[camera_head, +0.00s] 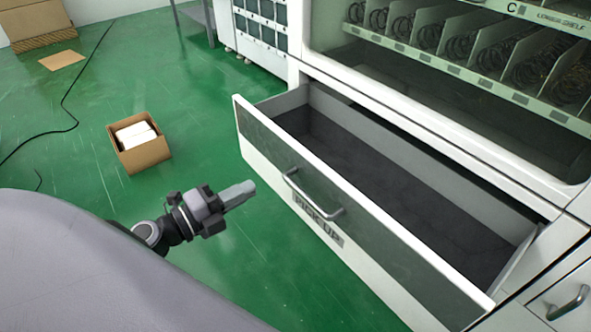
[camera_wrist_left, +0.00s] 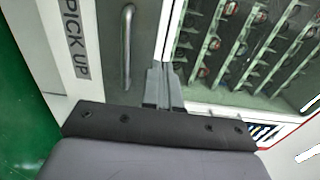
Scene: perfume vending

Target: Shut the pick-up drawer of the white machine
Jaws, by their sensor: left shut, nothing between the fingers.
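The pick-up drawer (camera_head: 262,140) of the white machine (camera_head: 440,112) stands pulled out, and its dark inside looks empty. Its front carries a grey bar handle (camera_head: 312,197) and a "PICK UP" label (camera_head: 318,219). My left gripper (camera_head: 240,192) is shut and empty, in front of the drawer front and left of the handle in the head view, apart from it. In the left wrist view the shut fingers (camera_wrist_left: 162,88) show to the right of the handle (camera_wrist_left: 128,45) and the label (camera_wrist_left: 75,40). My right gripper is in neither view.
An open cardboard box (camera_head: 140,150) with white items stands on the green floor to the left. A black cable (camera_head: 75,100) lies beyond it. A second white machine (camera_head: 255,35) stands at the back. Floor between box and drawer is clear.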

